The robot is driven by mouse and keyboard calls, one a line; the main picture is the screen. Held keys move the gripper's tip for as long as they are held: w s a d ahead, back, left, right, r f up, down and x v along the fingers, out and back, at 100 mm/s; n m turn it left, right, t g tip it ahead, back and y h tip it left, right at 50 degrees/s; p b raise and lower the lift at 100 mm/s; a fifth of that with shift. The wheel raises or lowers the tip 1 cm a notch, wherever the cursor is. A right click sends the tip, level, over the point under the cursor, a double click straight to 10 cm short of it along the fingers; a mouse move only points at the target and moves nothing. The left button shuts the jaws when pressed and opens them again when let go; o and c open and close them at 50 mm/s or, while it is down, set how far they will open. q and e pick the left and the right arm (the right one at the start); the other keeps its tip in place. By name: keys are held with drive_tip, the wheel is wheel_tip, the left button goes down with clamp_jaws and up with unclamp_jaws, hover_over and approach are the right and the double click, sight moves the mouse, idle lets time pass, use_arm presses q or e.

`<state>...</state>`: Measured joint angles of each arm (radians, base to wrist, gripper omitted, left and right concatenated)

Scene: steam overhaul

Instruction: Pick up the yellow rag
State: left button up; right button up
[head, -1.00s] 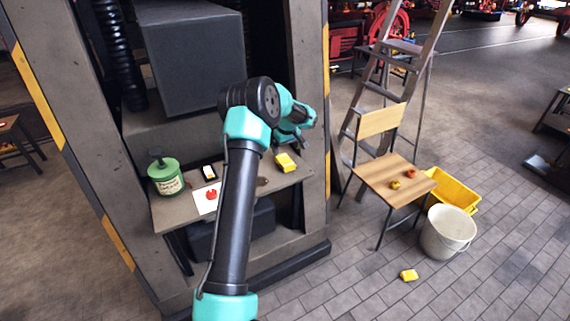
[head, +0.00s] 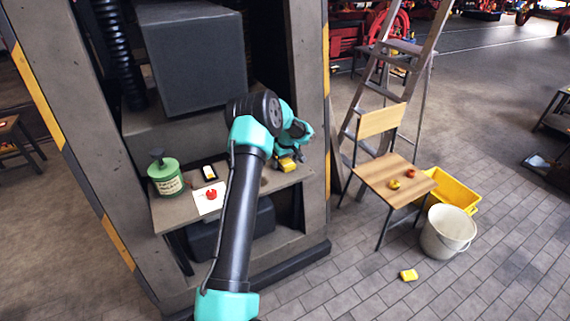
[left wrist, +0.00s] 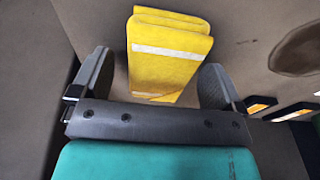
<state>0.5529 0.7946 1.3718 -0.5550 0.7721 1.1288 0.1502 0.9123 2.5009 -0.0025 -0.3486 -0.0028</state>
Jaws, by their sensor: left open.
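The yellow rag (head: 288,167) lies folded on the grey shelf, near its right end. In the left wrist view the rag (left wrist: 168,52) is a folded stack with a pale stripe, with its near part between my gripper fingers. My left gripper (head: 289,154) is over the rag and hides part of it in the head view. In the left wrist view its fingers (left wrist: 158,80) are open, one on each side of the rag. I cannot tell whether they touch it. My right gripper is not in view.
A grey block (head: 192,58) hangs above. A chair (head: 385,180), bucket (head: 446,232) and small yellow item (head: 409,275) are to the right.

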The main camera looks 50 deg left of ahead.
use_arm(q)
drive_tip(key=shift+f, duration=0.2)
drive_tip(key=shift+c, duration=0.4)
drive_tip(key=c, duration=0.9)
